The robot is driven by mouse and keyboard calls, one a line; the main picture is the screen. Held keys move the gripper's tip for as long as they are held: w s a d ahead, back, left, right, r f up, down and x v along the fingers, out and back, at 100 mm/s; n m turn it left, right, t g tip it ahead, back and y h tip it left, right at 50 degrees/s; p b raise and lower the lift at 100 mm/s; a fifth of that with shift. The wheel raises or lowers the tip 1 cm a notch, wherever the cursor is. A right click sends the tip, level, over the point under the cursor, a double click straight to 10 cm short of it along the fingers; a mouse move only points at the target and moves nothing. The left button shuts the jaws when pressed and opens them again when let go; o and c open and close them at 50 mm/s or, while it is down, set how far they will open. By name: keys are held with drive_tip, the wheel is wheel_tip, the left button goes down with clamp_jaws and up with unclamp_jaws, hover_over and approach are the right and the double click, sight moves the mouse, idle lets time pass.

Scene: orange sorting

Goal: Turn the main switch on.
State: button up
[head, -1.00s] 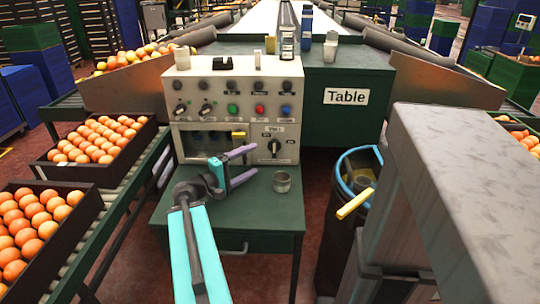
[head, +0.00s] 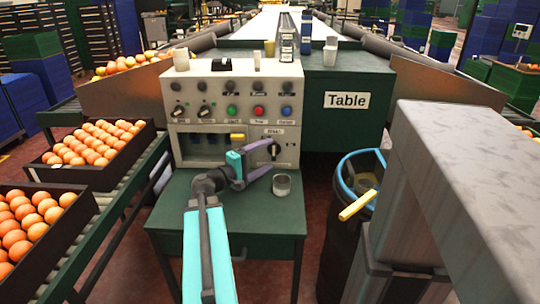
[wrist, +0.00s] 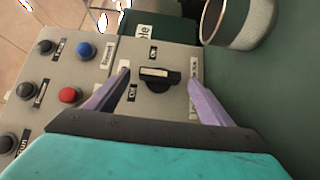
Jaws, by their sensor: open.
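The main switch is a black rotary knob (wrist: 157,82) on a pale plate of the control panel, with an "On" label above it and an "Off" label at its left in the wrist view. Its handle lies crosswise there, toward the "Off" side. In the head view the switch (head: 274,149) is low on the panel's right, partly behind a finger. My gripper (head: 258,162) is open in front of it, its purple fingers (wrist: 158,79) on either side of the knob in the wrist view. I cannot tell whether they touch it.
The grey control panel (head: 213,88) carries red, green and blue buttons and other knobs. A metal cup (head: 282,186) stands on the green desk (head: 285,217) just right of my gripper. A blue-rimmed bin (head: 345,180) is farther right. Orange crates (head: 95,175) line the left conveyor.

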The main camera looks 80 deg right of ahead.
sight(274, 151)
drive_tip(key=shift+x, duration=1.2)
